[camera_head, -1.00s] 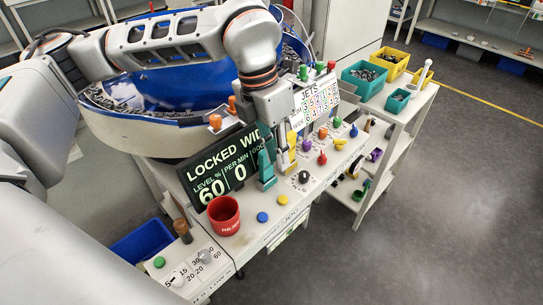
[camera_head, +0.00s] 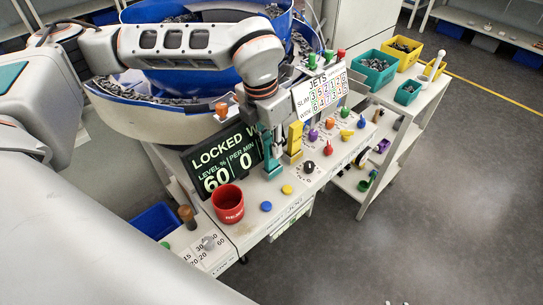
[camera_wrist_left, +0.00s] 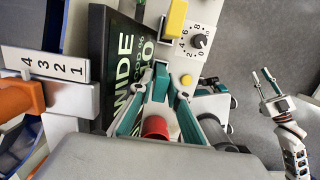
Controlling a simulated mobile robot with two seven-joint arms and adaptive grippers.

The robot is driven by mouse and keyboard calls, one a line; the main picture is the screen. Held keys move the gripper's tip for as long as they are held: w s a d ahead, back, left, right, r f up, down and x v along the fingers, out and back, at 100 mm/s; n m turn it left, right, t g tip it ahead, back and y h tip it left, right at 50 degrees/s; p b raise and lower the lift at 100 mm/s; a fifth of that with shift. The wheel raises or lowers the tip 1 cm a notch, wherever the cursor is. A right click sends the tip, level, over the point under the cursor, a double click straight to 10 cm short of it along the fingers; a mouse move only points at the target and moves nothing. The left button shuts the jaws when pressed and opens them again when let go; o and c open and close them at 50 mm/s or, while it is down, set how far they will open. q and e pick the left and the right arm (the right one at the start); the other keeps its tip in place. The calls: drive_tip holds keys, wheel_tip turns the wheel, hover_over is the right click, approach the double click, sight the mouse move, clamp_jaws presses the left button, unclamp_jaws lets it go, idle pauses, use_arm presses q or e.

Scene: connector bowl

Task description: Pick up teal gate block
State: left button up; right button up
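The teal gate block (camera_head: 273,170) stands upright on the white console beside the dark display, left of a yellow block (camera_head: 294,140). In the left wrist view the teal block (camera_wrist_left: 161,82) sits between the tips of my left gripper (camera_wrist_left: 163,88). The fingers stand apart on either side of it; firm contact is not clear. In the head view my left gripper (camera_head: 271,150) reaches down over the block and partly hides it. My right gripper (camera_wrist_left: 264,80) shows in the left wrist view, away over the floor, open and empty.
The dark display (camera_head: 222,160) stands close behind the left gripper. A red cup (camera_head: 228,205) and blue and yellow buttons (camera_head: 266,206) are in front. A black dial (camera_head: 309,167) and coloured knobs lie right. The blue bowl feeder (camera_head: 190,45) is behind.

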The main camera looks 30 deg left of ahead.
use_arm(q)
clamp_jaws()
drive_tip(key=shift+r, duration=0.1)
